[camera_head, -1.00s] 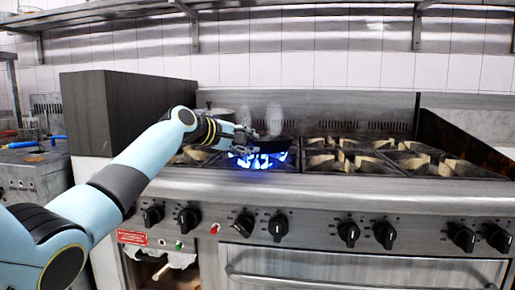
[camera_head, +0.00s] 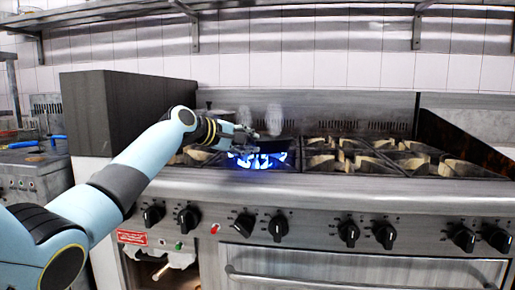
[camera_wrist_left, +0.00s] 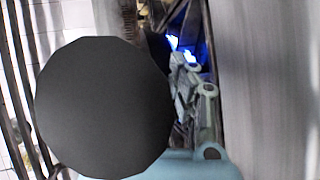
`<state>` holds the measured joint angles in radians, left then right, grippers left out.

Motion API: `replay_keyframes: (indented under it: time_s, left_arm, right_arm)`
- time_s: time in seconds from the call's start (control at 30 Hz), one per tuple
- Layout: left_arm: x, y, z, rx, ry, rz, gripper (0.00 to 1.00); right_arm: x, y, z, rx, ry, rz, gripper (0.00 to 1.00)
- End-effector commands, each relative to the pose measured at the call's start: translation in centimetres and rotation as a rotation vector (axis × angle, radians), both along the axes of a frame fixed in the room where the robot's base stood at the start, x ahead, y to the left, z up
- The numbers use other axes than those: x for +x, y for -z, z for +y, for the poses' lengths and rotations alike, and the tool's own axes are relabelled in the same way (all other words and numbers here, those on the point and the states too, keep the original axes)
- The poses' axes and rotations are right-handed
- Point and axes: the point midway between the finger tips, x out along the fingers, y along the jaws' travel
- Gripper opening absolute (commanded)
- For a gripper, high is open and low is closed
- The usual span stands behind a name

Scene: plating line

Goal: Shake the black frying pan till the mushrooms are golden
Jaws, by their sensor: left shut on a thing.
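The black frying pan (camera_head: 277,146) shows as a dark low shape over a lit burner with blue flames (camera_head: 258,161). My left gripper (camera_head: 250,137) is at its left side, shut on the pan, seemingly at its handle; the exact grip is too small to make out. The left gripper (camera_wrist_left: 190,92) also shows in the left wrist view, with blue flame beyond it. A large dark round shape fills much of that view, and I cannot tell what it is. The mushrooms and their colour cannot be made out. My right gripper is not in view.
Pale steam rises above the pan. The burners (camera_head: 345,158) to the right are unlit and bare. A dark block (camera_head: 125,105) stands left of the stove. Control knobs (camera_head: 348,233) line the stove's front.

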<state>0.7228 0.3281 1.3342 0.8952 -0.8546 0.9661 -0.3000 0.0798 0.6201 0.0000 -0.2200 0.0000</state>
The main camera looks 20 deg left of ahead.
Motion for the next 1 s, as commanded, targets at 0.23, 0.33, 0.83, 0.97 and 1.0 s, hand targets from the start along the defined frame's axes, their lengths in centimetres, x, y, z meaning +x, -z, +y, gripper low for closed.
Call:
replay_keyframes:
  time_s: [0.23, 0.33, 0.83, 0.97, 1.0]
  left_arm:
    - [-4.0, -0.3, -1.1, 0.003, 0.001, -0.008, 0.0]
    - [-1.2, -0.6, -0.4, -0.005, -0.004, -0.007, 0.0]
    - [0.1, -0.3, 0.0, -0.001, 0.001, -0.006, 0.0]
    - [0.1, -0.3, 0.0, 0.001, 0.0, -0.007, 0.0]
    - [0.1, -0.3, 0.0, 0.0, 0.0, -0.008, 0.0]
  right_arm:
    - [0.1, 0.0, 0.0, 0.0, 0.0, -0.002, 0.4]
    - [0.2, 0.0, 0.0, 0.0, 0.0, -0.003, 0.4]
    - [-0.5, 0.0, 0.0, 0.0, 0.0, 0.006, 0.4]
    - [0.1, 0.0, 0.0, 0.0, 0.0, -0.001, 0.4]
    - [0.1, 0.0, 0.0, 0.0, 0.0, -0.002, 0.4]
